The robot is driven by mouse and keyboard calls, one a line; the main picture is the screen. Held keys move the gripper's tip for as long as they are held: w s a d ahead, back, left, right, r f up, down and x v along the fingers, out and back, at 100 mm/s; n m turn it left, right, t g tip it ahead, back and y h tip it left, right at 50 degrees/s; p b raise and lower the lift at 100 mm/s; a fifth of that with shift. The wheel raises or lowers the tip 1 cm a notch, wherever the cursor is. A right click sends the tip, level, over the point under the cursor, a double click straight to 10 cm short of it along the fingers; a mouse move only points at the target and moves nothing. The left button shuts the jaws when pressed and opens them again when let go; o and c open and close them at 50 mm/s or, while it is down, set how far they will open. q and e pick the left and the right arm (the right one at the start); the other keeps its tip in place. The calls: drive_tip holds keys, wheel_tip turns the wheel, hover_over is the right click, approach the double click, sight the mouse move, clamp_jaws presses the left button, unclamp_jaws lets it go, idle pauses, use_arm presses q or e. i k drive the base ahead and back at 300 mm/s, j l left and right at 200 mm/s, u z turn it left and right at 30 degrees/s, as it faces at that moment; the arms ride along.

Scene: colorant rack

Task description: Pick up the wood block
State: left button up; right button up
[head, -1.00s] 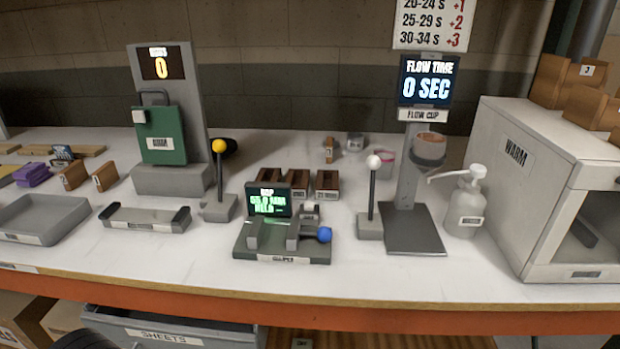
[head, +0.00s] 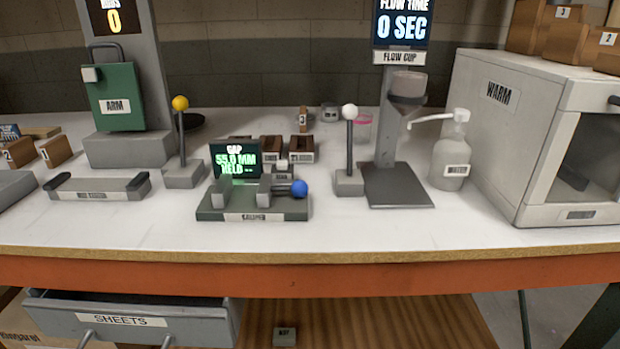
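Several wooden pieces show, and I cannot tell which is the wood block. Two tan blocks labelled 1 (head: 57,151) and 2 (head: 22,153) stand at the left of the white bench top. A small upright tan piece (head: 303,119) stands at the back, behind dark brown blocks (head: 301,149) partly hidden by the caliper stand (head: 253,203). Neither of my grippers is in view.
The caliper screen reads 55.0 MM. A yellow-knobbed lever (head: 181,140), white-knobbed lever (head: 349,150), flow cup stand (head: 400,185), water bottle (head: 451,160) and warming oven (head: 485,165) stand around. The bench's front strip is clear. A sheets drawer (head: 130,320) is below.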

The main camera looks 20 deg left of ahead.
sight(21, 152)
drive_tip(key=u, duration=1.95)
drive_tip(key=i+j, duration=0.15)
drive_tip(key=j, duration=0.15)
drive_tip(key=i+j, duration=0.15)
drive_tip(key=j, duration=0.15)
